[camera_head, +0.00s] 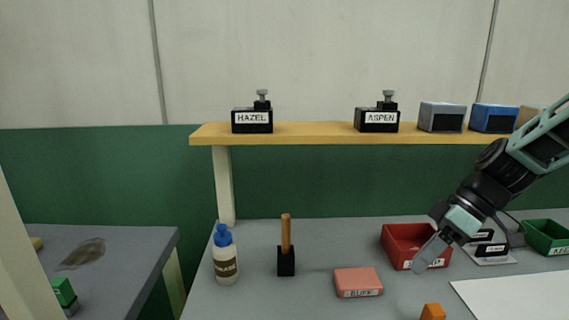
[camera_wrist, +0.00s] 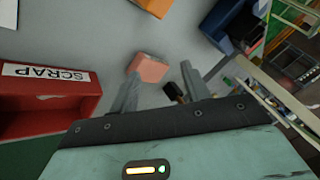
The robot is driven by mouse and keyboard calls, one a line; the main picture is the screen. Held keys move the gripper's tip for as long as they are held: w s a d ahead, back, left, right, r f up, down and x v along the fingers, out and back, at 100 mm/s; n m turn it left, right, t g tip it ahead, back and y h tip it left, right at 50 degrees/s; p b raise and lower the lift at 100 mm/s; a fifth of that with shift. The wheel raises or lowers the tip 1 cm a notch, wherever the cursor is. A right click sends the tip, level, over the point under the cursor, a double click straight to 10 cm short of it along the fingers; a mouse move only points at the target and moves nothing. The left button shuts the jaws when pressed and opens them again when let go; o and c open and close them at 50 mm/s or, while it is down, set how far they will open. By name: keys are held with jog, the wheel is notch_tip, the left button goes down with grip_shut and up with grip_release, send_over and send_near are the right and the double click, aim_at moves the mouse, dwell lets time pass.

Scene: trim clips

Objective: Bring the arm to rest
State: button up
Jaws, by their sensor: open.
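My gripper (camera_head: 424,258) hangs at the right of the bench, angled down to the left, with its fingers in front of the red bin (camera_head: 392,243). In the wrist view my gripper (camera_wrist: 162,88) shows two fingers standing apart with nothing held between them. The red bin, labelled SCRAP, also fills the left of the wrist view (camera_wrist: 40,112). A pink block (camera_head: 358,280) with a label lies on the bench left of and below the fingers; it shows beyond the fingers in the wrist view (camera_wrist: 150,67). My forearm runs off to the upper right.
A bottle with a blue cap (camera_head: 225,258) and a wooden-handled tool in a black block (camera_head: 286,258) stand at left. An orange block (camera_head: 432,312) lies at the front. A green bin (camera_head: 548,237) is at right. A shelf (camera_head: 310,133) carries HAZEL, ASPEN and several boxes behind.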

jog(key=s+a+m+h+p, duration=0.1)
jog(key=s+a+h, duration=0.2)
jog(key=s+a, duration=0.3)
jog(key=s+a+r+m+h+p, duration=0.1)
jog(key=s+a+h, duration=0.2)
jog(key=s, duration=1.1)
jog(key=shift+a+r+t+h, duration=0.3)
jog(key=shift+a+t, duration=0.1)
jog(key=shift+a, duration=1.35)
